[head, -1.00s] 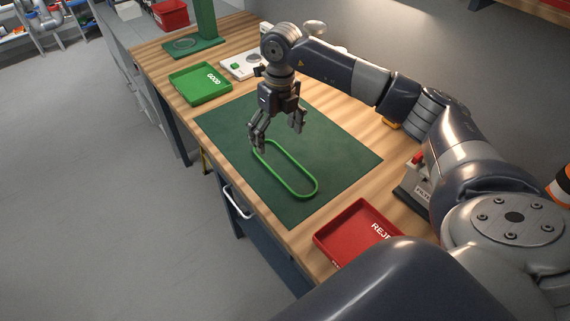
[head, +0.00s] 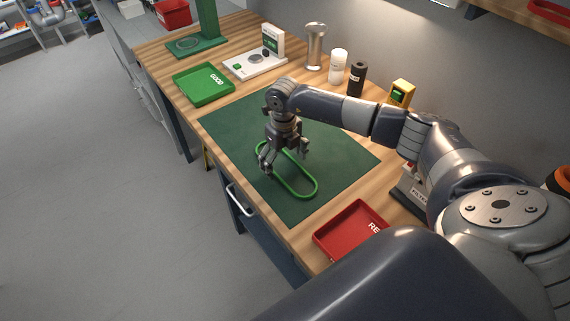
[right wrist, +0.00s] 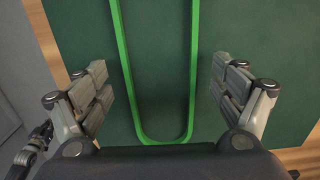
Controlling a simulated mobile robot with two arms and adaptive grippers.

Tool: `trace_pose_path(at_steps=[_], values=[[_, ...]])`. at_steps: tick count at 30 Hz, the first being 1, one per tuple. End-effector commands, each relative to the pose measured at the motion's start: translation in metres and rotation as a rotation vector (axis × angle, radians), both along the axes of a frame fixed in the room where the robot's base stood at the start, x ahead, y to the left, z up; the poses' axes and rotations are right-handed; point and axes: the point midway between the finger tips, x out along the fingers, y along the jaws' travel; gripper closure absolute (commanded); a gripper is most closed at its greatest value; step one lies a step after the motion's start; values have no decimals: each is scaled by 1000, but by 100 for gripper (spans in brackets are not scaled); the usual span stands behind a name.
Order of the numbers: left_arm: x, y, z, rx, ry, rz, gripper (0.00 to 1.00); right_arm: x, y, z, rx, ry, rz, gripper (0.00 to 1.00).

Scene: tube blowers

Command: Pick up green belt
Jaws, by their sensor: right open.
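The green belt (head: 309,179) is a long thin loop lying on the dark green mat (head: 235,130) on the wooden bench. My right gripper (head: 282,164) is over the far end of the belt, its fingers spread and empty. In the right wrist view the belt (right wrist: 190,75) runs between the two open fingers (right wrist: 165,90), its rounded end close to the palm, with a gap on each side. In the head view the gripper hides part of the belt's far end. I cannot tell the exact height of the fingertips over the mat.
A green GOOD tray (head: 203,86) lies beyond the mat, and a red REJECT tray (head: 345,232) lies at the near end. A white device (head: 255,64), a metal cylinder (head: 315,48), bottles and a yellow box (head: 401,93) stand along the back. The mat around the belt is clear.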

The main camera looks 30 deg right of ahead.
Motion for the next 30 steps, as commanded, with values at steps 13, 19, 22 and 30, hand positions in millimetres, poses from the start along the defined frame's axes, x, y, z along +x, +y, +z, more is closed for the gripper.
trace_pose_path(at_steps=[13, 19, 22, 30], values=[[0, 0, 0, 0, 0, 0, 100, 0, 0, -1, 0, -1, 0, 59], [0, -1, 0, -1, -1, 0, 100, 0, 0, -1, 0, -1, 0, 59], [0, -1, 0, -1, -1, 0, 100, 0, 0, -1, 0, 0, 0, 59], [1, -1, -11, -1, -2, 0, 100, 2, 0, 13, -1, -6, 1, 59]])
